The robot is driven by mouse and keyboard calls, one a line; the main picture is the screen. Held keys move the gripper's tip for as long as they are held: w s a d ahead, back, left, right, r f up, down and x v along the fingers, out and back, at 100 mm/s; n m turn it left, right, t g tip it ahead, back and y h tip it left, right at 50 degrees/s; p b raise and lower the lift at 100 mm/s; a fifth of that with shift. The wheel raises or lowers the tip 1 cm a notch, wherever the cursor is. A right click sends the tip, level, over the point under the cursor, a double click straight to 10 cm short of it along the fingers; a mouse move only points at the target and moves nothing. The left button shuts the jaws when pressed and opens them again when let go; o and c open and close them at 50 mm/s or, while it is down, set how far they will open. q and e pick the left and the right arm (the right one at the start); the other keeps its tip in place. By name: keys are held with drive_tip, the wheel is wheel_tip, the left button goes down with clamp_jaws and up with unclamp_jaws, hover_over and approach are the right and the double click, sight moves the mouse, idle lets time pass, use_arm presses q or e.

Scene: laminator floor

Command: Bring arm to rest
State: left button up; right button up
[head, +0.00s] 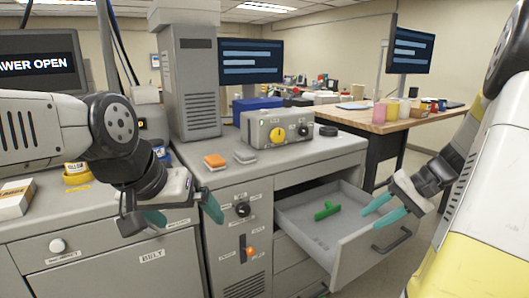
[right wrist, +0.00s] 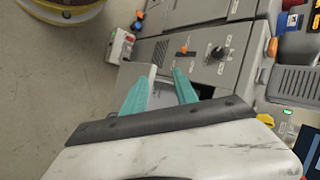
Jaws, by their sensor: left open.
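My left gripper (head: 183,212) hangs open and empty in front of the grey machine cabinet, above the panel labelled BELT. My right gripper (head: 366,217) is at the front of the pulled-out drawer (head: 357,238), its teal fingers over the drawer's front edge. In the right wrist view my right gripper (right wrist: 160,82) has its fingers apart, with a pale edge showing between them. I cannot tell whether the fingers touch the drawer. A green T-shaped piece (head: 327,211) lies inside the drawer.
The cabinet top holds a control box with a yellow knob (head: 278,135), an orange block (head: 215,161) and a grey block (head: 245,156). A screen at left (head: 36,66) reads "...AWER OPEN". A wooden table (head: 408,121) with jars stands behind. Open floor shows in the wrist view.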

drive_tip(key=s+a+r+n+t+h, duration=0.1)
drive_tip(key=s+a+r+n+h, duration=0.1)
drive_tip(key=s+a+r, duration=0.3)
drive_tip(key=s+a+r+n+t+h, duration=0.2)
drive_tip(key=s+a+r, duration=0.3)
drive_tip(key=s+a, duration=0.3)
drive_tip(key=a+n+h, duration=0.1)
drive_tip(key=a, duration=0.1)
drive_tip(key=shift+s+a, duration=0.3)
drive_tip(key=shift+s, duration=0.05)
